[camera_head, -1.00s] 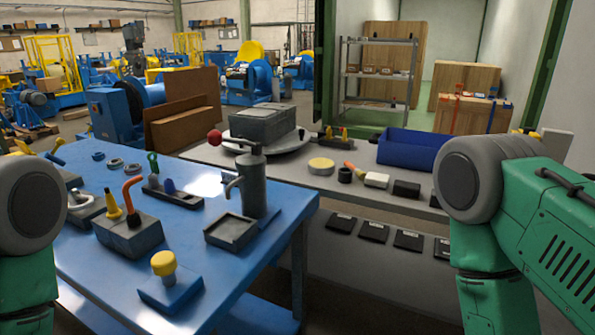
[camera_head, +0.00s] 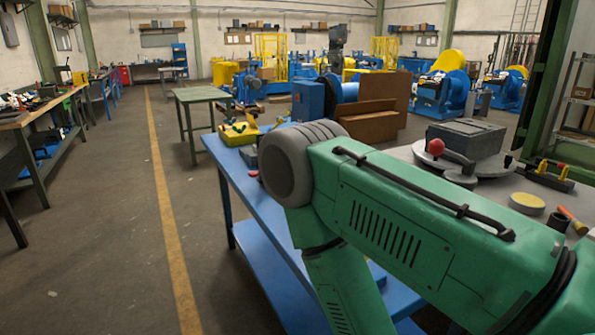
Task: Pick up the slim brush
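I cannot pick out a slim brush for certain. A thin orange-handled item (camera_head: 570,218) lies on the grey bench at the right edge, and I cannot tell what it is. My green arm comes in from the right and crosses the blue table, hiding most of its top. Neither gripper is in the picture. The bare left edge of the blue table (camera_head: 226,168) shows, with a yellow tray-like item (camera_head: 239,131) at its far end.
The grey bench holds a grey box (camera_head: 465,138), a red ball knob (camera_head: 435,147) and a yellow disc (camera_head: 527,204). A green table (camera_head: 197,94) stands beyond the blue one. A wooden workbench (camera_head: 40,112) is at left. The floor between is free.

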